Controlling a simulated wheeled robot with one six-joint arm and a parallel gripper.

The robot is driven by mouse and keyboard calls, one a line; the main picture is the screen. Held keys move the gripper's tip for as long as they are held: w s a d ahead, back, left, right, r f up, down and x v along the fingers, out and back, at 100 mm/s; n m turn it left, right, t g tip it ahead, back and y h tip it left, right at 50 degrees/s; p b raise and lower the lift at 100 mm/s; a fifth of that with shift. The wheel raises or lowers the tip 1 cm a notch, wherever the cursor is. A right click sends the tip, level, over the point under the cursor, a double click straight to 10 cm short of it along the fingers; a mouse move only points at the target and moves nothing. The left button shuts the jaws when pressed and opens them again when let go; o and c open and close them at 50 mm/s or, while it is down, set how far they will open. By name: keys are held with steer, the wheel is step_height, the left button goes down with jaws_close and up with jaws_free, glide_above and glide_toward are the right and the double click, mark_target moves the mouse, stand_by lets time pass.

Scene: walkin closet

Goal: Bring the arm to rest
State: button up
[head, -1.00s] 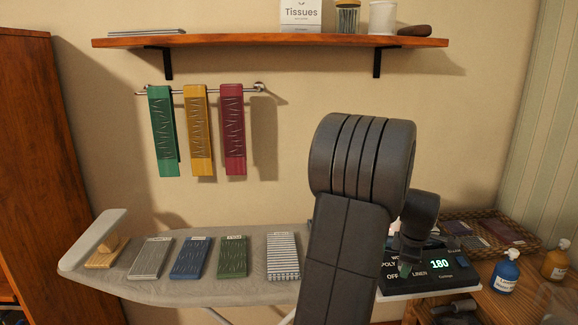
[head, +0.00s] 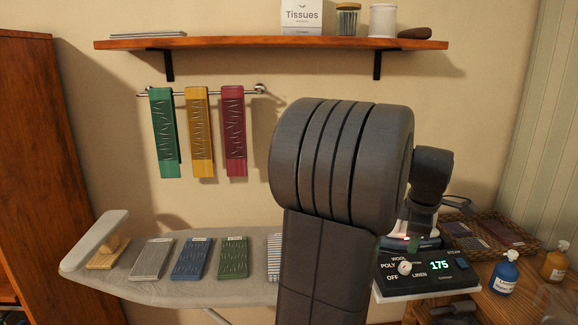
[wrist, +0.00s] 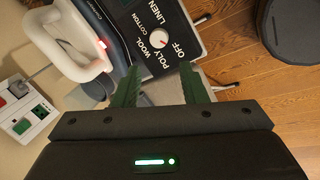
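My gripper (wrist: 160,88) is open and empty in the wrist view, its two green fingers apart in front of the control panel. In the head view my dark arm rises through the middle, and the gripper is mostly hidden near the panel. The control panel (head: 428,281) has a white knob (wrist: 159,40) and a lit display reading 175. The fingers are apart from the knob. An iron with a white handle (wrist: 72,62) and a red light sits beside the panel.
An ironing board (head: 140,290) holds several folded cloths. Three cloths hang on a wall rail (head: 221,91) below a wooden shelf (head: 270,42). At right stand a blue bottle (head: 505,273), a yellow bottle (head: 555,264) and a wicker basket (head: 480,226).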

mark_target(405, 266)
steer(key=x, duration=1.2)
steer(key=shift+w+d+f, duration=0.1)
steer(key=shift+f, duration=0.2)
steer(key=shift+r+m, duration=0.3)
steer(key=m+p, duration=0.1)
steer(key=m, duration=0.2)
steer(key=shift+m+g, duration=0.3)
steer(key=shift+m, duration=0.1)
steer(key=m+p, duration=0.1)
steer(key=m, duration=0.5)
steer(key=shift+w+g+p, duration=0.15)
steer(key=shift+g+p, duration=0.2)
steer(key=shift+g, duration=0.05)
steer(key=m+y+p, duration=0.1)
steer(key=m, duration=0.5)
steer(key=shift+d+r+p, duration=0.1)
steer(key=shift+d+p, duration=0.05)
steer(key=shift+p, duration=0.2)
steer(key=m, duration=0.2)
steer(key=m+p, duration=0.1)
steer(key=m, duration=0.2)
steer(key=shift+d+g+y, duration=0.1)
steer(key=shift+g+y, duration=0.2)
